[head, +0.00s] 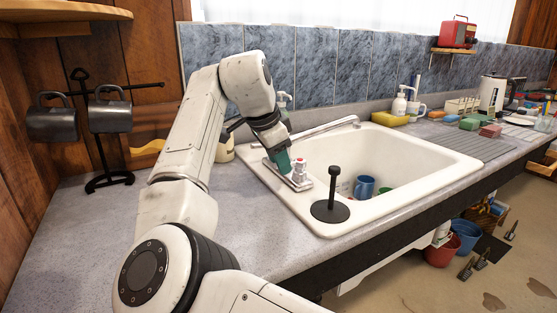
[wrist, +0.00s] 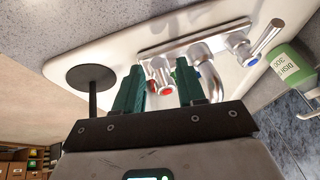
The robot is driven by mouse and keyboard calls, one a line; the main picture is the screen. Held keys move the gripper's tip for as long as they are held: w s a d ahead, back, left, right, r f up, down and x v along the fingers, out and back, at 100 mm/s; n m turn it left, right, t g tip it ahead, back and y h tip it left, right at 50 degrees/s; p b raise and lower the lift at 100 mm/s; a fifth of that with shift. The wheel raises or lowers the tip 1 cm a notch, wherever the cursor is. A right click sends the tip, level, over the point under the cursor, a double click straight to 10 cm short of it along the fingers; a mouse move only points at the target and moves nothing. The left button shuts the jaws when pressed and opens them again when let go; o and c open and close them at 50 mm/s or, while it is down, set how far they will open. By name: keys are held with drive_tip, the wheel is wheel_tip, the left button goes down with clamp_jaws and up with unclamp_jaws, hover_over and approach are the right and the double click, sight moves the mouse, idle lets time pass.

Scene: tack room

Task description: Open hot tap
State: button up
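The chrome tap set (head: 300,183) stands on the left rim of the white sink (head: 262,172). In the wrist view its base plate (wrist: 190,40) carries the spout and two handles. The hot tap handle (wrist: 158,76), with a red mark, shows between my gripper's two green fingers. The other handle, a lever (wrist: 264,40), sticks out to the right. My gripper (wrist: 160,65) is open, one finger on each side of the hot handle in the picture; I cannot tell whether either finger touches it. In the head view my gripper (head: 283,164) is over the tap set, partly hiding it.
A black stand with a round base (head: 330,210) is close beside the taps. A green soap bottle (wrist: 292,66) stands near the lever. Mugs (head: 365,187) lie in the sink. A black mug rack (head: 108,180) stands at left; the front left counter is clear.

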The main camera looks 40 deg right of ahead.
drive_tip(key=shift+f, duration=0.1)
drive_tip(key=shift+c, duration=0.3)
clamp_jaws()
idle(0.4)
